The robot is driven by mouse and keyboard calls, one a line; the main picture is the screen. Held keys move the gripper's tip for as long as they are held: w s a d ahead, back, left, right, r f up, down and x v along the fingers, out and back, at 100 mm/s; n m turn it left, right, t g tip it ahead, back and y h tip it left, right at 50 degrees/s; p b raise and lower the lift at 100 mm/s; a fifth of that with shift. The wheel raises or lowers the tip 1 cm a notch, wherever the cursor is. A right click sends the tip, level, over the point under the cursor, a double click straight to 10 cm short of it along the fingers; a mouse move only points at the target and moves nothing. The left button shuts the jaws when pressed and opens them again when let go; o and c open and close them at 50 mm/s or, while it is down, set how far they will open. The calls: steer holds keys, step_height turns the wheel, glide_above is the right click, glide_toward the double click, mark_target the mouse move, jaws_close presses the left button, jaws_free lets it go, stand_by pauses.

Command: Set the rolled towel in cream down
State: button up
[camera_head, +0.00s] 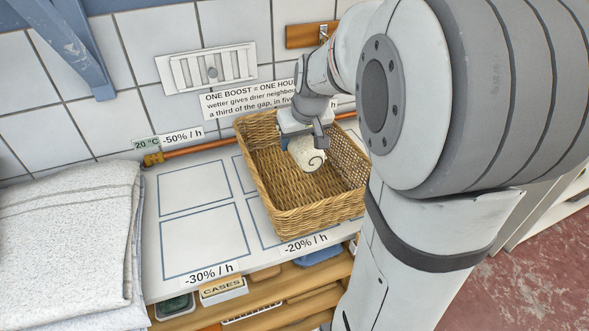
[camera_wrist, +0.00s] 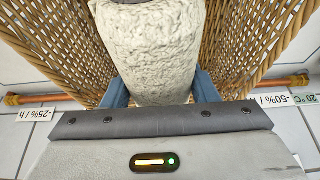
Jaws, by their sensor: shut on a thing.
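The cream rolled towel (camera_head: 307,153) shows its spiral end in the head view, inside the upper part of a wicker basket (camera_head: 300,221). It also fills the top middle of the wrist view (camera_wrist: 150,50). My gripper (camera_head: 303,138) reaches down into the basket from above. In the wrist view my gripper (camera_wrist: 158,88) has its blue fingers on either side of the towel, shut on it. Basket walls (camera_wrist: 240,35) rise on both sides of the towel. Whether the towel touches the basket floor I cannot tell.
The basket stands on a white shelf with blue outlined areas (camera_head: 205,235), labelled "-30% / h" and "-20% / h". A stack of folded white towels (camera_head: 65,240) lies at left. A copper pipe (camera_head: 200,147) runs along the tiled wall. The outlined areas left of the basket are bare.

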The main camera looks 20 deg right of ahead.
mark_target(309, 143)
step_height(309, 143, down, 9)
steer(key=shift+s+f, duration=0.1)
stand_by(0.3)
steer(key=shift+f+b, duration=0.15)
steer(key=shift+b, duration=0.25)
steer(key=o, duration=1)
steer(key=shift+r, duration=0.4)
steer(key=p+v, duration=0.1)
steer(key=v, duration=1)
steer(key=shift+s+r, duration=0.2)
steer(key=shift+s, duration=0.05)
